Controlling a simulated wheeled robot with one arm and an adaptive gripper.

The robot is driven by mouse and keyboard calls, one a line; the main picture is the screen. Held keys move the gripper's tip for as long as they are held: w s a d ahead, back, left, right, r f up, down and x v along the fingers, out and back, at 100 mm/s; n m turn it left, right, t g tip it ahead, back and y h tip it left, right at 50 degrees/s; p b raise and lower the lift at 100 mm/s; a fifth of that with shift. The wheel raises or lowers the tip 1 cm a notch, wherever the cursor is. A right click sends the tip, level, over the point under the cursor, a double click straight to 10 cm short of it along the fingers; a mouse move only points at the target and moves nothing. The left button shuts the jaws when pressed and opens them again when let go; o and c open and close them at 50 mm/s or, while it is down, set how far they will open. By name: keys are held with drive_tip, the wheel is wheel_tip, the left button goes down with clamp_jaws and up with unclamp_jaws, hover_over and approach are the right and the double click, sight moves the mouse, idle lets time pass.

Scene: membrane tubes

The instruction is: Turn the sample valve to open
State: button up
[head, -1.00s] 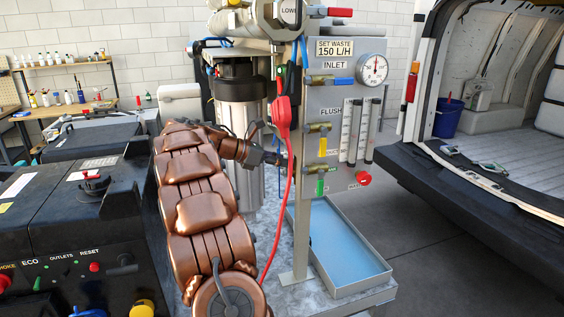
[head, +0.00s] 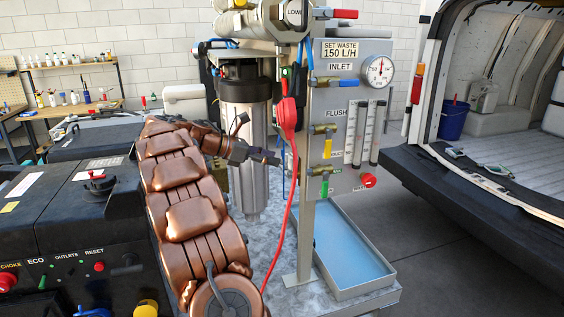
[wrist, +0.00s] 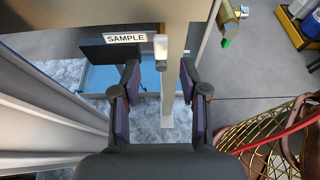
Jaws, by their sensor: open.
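In the head view my gripper (head: 279,160) is left of the grey valve panel (head: 345,110). The sample valve is not clearly visible there.
A red hose (head: 282,210) hangs close to my gripper. A metal filter housing (head: 243,130) stands behind my arm. The panel carries a green-handled valve (head: 325,186) and flow tubes (head: 360,135). A blue-bottomed tray (head: 345,250) lies below. An open van (head: 500,150) is at right.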

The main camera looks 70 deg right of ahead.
drive_tip(key=v, duration=0.6)
drive_tip(key=shift+a+r, duration=0.1)
idle(0.5)
drive_tip(key=s+a+f+m+t+y, duration=0.1)
drive_tip(key=a+f+t, duration=0.15)
drive_tip(key=a, duration=0.65)
drive_tip(key=s+a+f+m+t+y+b, duration=0.15)
drive_tip(key=a+f, duration=0.25)
drive_tip(key=a, duration=0.5)
drive_tip(key=a+f+m+t+y, duration=0.1)
drive_tip(key=a+f+t, duration=0.15)
drive_tip(key=a, duration=0.65)
drive_tip(key=s+a+f+m+y, duration=0.1)
drive_tip(key=s+a+f+y, duration=0.1)
drive_tip(key=s+a, duration=0.3)
drive_tip(key=s+a+f+m+t+y, duration=0.1)
drive_tip(key=s+a+f, duration=0.4)
drive_tip(key=a, duration=0.6)
drive_tip(key=s+a+f+m+t+y, duration=0.1)
drive_tip(key=s+a+f+m+y, duration=0.1)
drive_tip(key=a, duration=0.6)
drive_tip(key=s+f+m, duration=0.1)
drive_tip(key=s+f, duration=0.1)
drive_tip(key=s, duration=0.1)
drive_tip(key=shift+a+y, duration=0.35)
drive_tip(key=shift+a, duration=0.05)
